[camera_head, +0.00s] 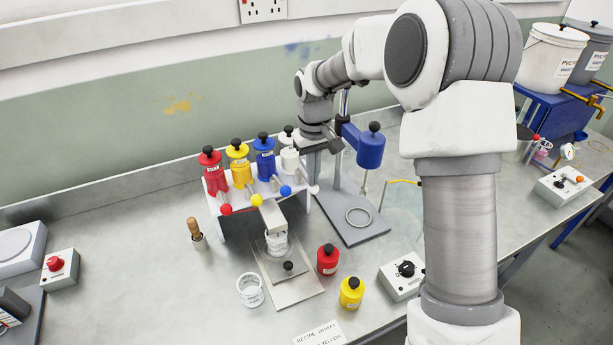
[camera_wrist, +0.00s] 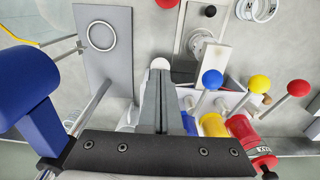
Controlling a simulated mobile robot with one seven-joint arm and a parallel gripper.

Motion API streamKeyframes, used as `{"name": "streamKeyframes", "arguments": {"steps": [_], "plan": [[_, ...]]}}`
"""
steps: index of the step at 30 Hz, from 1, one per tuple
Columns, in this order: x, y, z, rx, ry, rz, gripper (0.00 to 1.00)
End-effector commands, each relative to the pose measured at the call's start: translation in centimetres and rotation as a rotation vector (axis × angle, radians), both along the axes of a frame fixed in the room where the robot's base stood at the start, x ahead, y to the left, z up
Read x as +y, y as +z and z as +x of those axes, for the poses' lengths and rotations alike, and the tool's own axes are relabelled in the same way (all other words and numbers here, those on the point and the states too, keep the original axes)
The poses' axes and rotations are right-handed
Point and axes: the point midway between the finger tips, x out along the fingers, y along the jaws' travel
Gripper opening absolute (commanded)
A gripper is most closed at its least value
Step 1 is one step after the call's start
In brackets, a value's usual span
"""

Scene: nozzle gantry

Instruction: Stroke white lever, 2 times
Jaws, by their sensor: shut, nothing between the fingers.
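The white lever's ball knob (camera_head: 314,189) sticks out at the right end of the row of levers on the dispenser rack, below the white bottle (camera_head: 289,155). In the wrist view the white knob (camera_wrist: 160,63) shows just beyond the tips of my gripper (camera_wrist: 160,82). My gripper's fingers are together with nothing between them. They hide the lever's rod, and I cannot tell whether they touch the knob. In the head view my gripper (camera_head: 328,143) is beside the white bottle, above and behind the knob.
Blue (camera_head: 286,190), yellow (camera_head: 257,200) and red (camera_head: 226,209) lever knobs stand left of the white one. A stand with a blue motor head (camera_head: 371,150) is close on the right. A cup (camera_head: 277,243) sits under the rack's spout. Loose red (camera_head: 327,259) and yellow (camera_head: 351,292) bottles stand in front.

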Motion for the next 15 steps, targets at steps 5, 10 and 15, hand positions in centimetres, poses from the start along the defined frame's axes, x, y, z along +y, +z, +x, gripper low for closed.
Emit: {"name": "streamKeyframes", "arguments": {"steps": [5, 10, 15], "plan": [[0.0, -1.2, 0.0, 0.000, 0.000, 0.000, 0.00], [0.0, -2.0, 0.0, 0.000, 0.000, 0.000, 0.00], [0.0, -2.9, 0.0, 0.000, 0.000, 0.000, 0.00]]}}
